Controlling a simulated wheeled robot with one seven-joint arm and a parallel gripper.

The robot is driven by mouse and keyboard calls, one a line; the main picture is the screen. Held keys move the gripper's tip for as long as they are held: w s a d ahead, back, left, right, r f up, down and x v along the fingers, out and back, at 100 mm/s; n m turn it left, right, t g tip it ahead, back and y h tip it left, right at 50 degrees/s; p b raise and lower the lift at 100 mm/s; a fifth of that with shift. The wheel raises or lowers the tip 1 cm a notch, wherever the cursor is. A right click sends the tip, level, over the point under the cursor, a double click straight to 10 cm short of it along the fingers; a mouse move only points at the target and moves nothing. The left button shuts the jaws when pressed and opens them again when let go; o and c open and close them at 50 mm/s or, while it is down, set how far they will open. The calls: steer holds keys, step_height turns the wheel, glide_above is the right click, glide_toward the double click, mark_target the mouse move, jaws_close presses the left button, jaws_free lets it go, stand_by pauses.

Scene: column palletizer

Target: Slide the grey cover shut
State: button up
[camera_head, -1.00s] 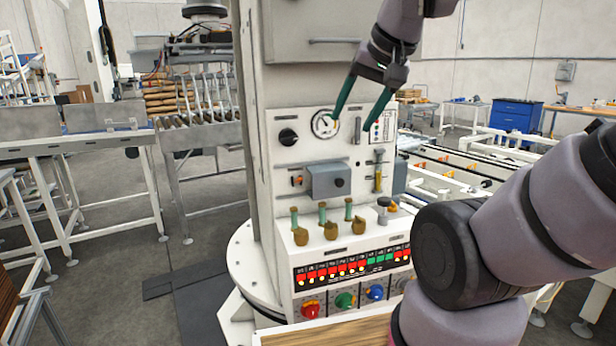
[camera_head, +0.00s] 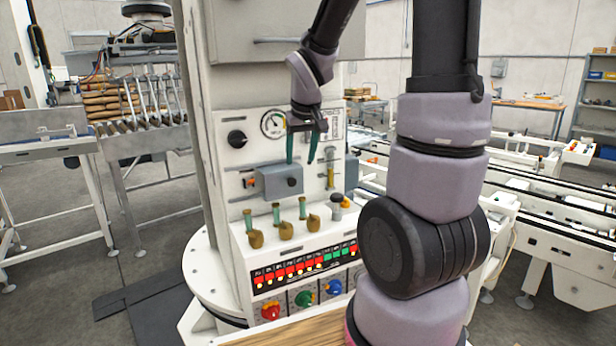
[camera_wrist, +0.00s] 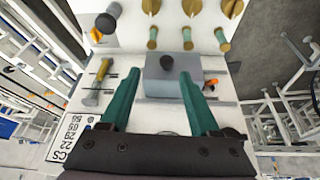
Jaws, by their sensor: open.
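The grey cover (camera_head: 278,182) is a box-shaped piece with a dark knob on the white machine panel. An orange part (camera_head: 249,183) shows just left of it, uncovered. My gripper (camera_head: 301,160) is open and empty, its green fingers pointing down in front of the panel, at the cover's upper right edge. In the wrist view the picture is turned over: the cover (camera_wrist: 163,88) lies between and beyond the fingertips (camera_wrist: 160,74), its knob facing me, and the orange part (camera_wrist: 211,82) shows to its right. I cannot tell whether a finger touches the cover.
A round gauge (camera_head: 273,123) and a black knob (camera_head: 237,139) sit above the cover. A yellow-handled lever (camera_head: 331,178) is to its right. Several green-and-brass valves (camera_head: 285,229) stand on the ledge below, above red and green indicators. Conveyors (camera_head: 545,210) stand to the right.

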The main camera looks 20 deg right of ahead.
mark_target(282, 182)
steer(key=d+x, duration=0.1)
steer(key=x, duration=0.7)
steer(key=shift+d, duration=0.3)
steer(key=shift+w+f, duration=0.1)
steer(key=shift+w, duration=0.05)
jaws_close()
stand_by(0.7)
steer(key=shift+a, duration=0.1)
jaws_free()
stand_by(0.7)
